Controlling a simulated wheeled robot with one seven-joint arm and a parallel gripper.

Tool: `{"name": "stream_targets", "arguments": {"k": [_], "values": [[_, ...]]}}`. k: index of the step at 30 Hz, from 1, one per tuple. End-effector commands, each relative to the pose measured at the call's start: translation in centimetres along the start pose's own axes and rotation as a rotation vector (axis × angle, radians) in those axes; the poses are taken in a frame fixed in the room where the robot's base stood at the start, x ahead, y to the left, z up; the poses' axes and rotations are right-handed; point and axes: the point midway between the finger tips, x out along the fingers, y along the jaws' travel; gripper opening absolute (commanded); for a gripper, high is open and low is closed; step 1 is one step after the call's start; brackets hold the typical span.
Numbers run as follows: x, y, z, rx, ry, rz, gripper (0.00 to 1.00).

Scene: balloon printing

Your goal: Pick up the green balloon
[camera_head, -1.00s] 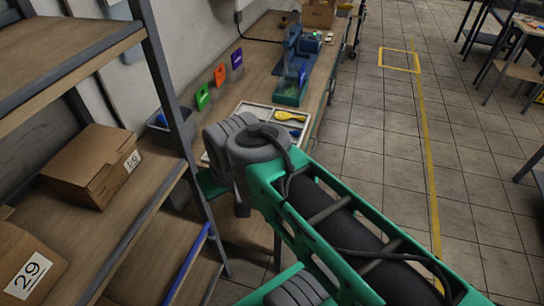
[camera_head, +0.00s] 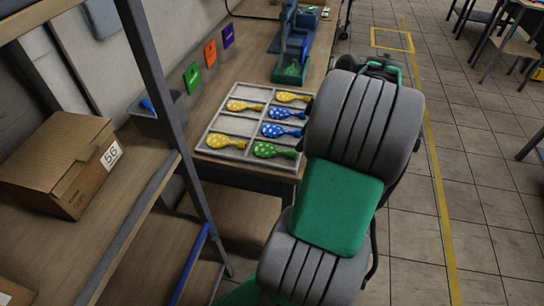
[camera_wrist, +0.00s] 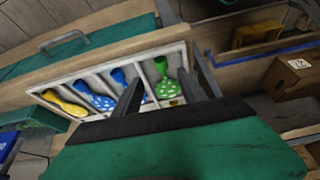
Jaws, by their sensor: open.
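The green balloon (camera_head: 275,151) with pale dots lies in the front right compartment of the white tray (camera_head: 225,164). It also shows in the wrist view (camera_wrist: 168,88). My gripper (camera_wrist: 162,78) is open and empty. In the wrist view its two dark fingers point toward the tray, with the green balloon showing between them; the height gap cannot be judged exactly. In the head view my arm hides the gripper, and the balloon is clear of it.
The tray also holds blue balloons (camera_head: 280,130) and yellow balloons (camera_head: 226,141). Behind it are coloured cards (camera_head: 210,54) and a blue machine with a green base (camera_head: 289,70). A shelf post (camera_head: 160,85) and a cardboard box (camera_head: 65,163) stand at left.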

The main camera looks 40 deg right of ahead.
Motion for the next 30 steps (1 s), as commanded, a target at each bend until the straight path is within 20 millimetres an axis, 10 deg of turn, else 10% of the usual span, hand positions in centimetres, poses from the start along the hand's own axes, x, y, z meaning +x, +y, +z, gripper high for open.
{"name": "stream_targets", "arguments": {"k": [13, 20, 30], "values": [[6.7, -0.4, -0.1, -0.001, -0.001, -0.002, 0.49], [7.1, -0.3, 0.0, 0.000, -0.002, 0.002, 0.49], [7.1, -0.3, 0.0, 0.001, -0.002, 0.002, 0.23]]}}
